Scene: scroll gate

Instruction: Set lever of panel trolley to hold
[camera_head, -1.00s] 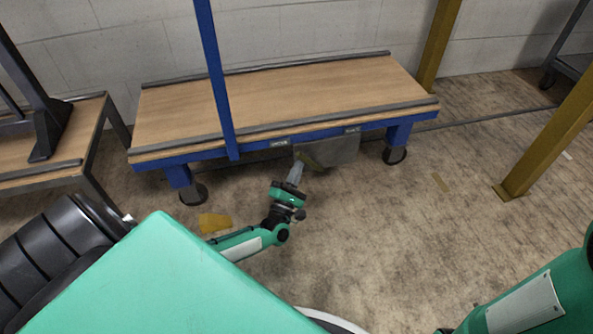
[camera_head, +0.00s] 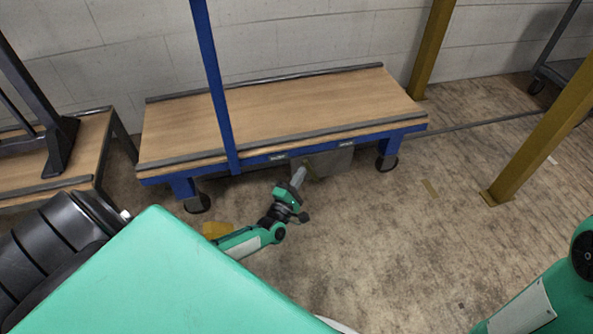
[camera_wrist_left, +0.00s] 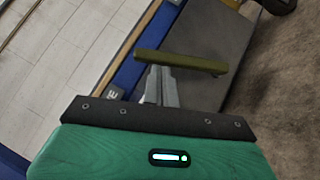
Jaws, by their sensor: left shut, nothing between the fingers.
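The panel trolley has a wooden deck (camera_head: 290,105) on a blue frame (camera_head: 225,168). A grey plate (camera_head: 334,162) hangs under its front edge, and it also shows in the left wrist view (camera_wrist_left: 225,30). The olive lever (camera_wrist_left: 185,62) crosses in front of my left fingertips in the left wrist view; in the head view it is small and partly hidden. My left gripper (camera_head: 299,173) is shut and empty, with its tips at the lever. Whether they touch it is unclear. My right gripper is out of view; only its arm shows at lower right.
Small labels (camera_head: 277,157) sit on the trolley's front rail, too small to read fully. A blue post (camera_head: 214,85) rises at the trolley's front. Yellow posts (camera_head: 540,135) stand at right. Another wooden-topped table (camera_head: 85,150) is at left. The floor in front is mostly clear.

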